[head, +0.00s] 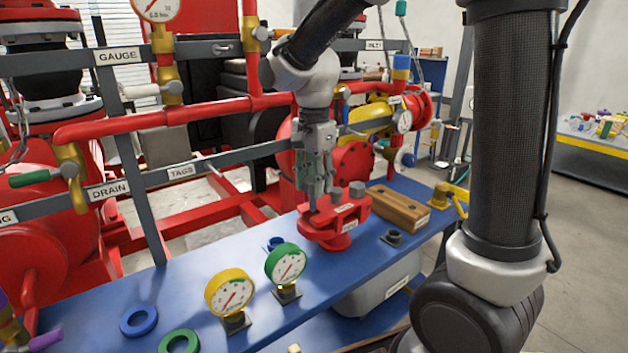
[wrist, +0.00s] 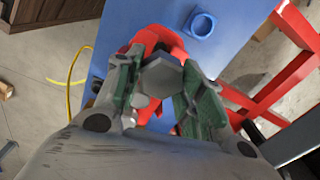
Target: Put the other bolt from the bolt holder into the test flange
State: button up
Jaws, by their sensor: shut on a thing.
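The red test flange (head: 333,234) stands on the blue bench top, with a small label on its front. My gripper (head: 322,198) is directly above the flange, pointing down. It is shut on a grey hex-headed bolt, whose head (wrist: 162,76) shows between the fingers in the wrist view. The red flange (wrist: 152,38) is behind it there. The lower end of this bolt is hidden, so I cannot tell how deep it sits. Another grey bolt head (head: 357,188) shows on the flange's right side. The wooden bolt holder (head: 402,209) lies to the right; no bolt shows in it.
A green gauge (head: 286,264) and a yellow gauge (head: 230,293) stand left of the flange. A blue ring (head: 139,321) and a green ring (head: 179,342) lie further left. A dark fitting (head: 392,238) is at right. Red pipes and grey rails (head: 180,173) stand behind the bench.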

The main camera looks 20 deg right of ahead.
aim_at(314, 201)
jog(key=shift+f, duration=2.85)
dwell(0.3)
jog(key=o, duration=1.1)
notch_tip(314, 201, up, 12)
jog(key=shift+r, duration=0.1)
jog(key=n, duration=0.3)
jog(key=shift+f, duration=0.2)
jog(key=shift+s+d+r+n+t, duration=0.2)
jog(key=shift+s+d+n+t, duration=0.55)
jog(key=shift+s+d+n, duration=1.45)
jog(key=shift+s+d+r+n+t, duration=0.15)
jog(key=shift+s+d+n+t, duration=0.65)
jog(key=shift+s+d, duration=2.65)
jog(key=shift+s+d+r+n+t, duration=0.2)
jog(key=shift+s+d+n+t, duration=0.45)
jog(key=shift+s+d+n, duration=2.15)
